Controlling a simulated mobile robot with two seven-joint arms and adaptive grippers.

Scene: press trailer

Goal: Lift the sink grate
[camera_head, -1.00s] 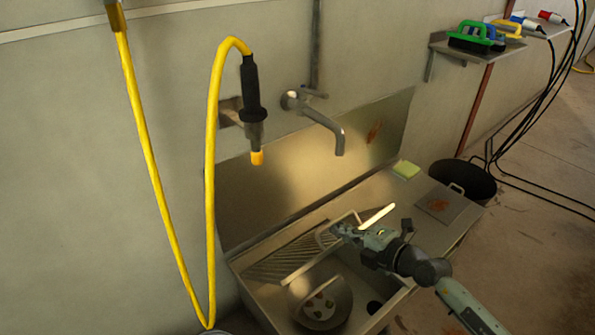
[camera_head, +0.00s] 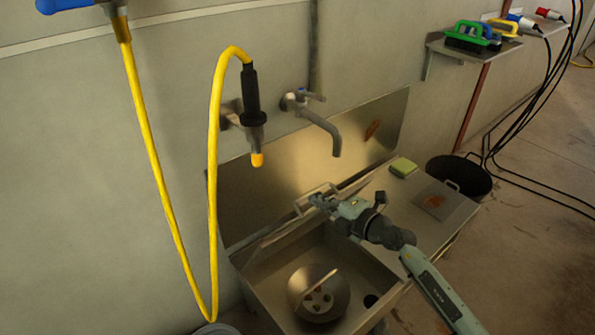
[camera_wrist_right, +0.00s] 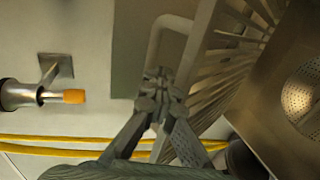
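The sink grate (camera_head: 272,238) is tilted up steeply along the back of the sink (camera_head: 262,285), seen nearly edge-on in the head view. Its slats show clearly in the wrist view (camera_wrist_right: 232,62). My right gripper (camera_head: 318,200) is at the grate's looped handle (camera_head: 303,203). In the wrist view the right gripper's fingers (camera_wrist_right: 160,95) are closed around the handle bar (camera_wrist_right: 153,55). The grate's lower edge is partly hidden, so I cannot tell what it touches. My left gripper is not in view.
A round metal strainer (camera_head: 302,294) sits in the sink, with a pale stick (camera_head: 322,283) over it. The faucet (camera_head: 325,125) and the yellow hose (camera_head: 213,180) hang nearby. A green sponge (camera_head: 403,167) lies on the drainboard (camera_head: 395,205); a black bucket (camera_head: 460,177) stands behind.

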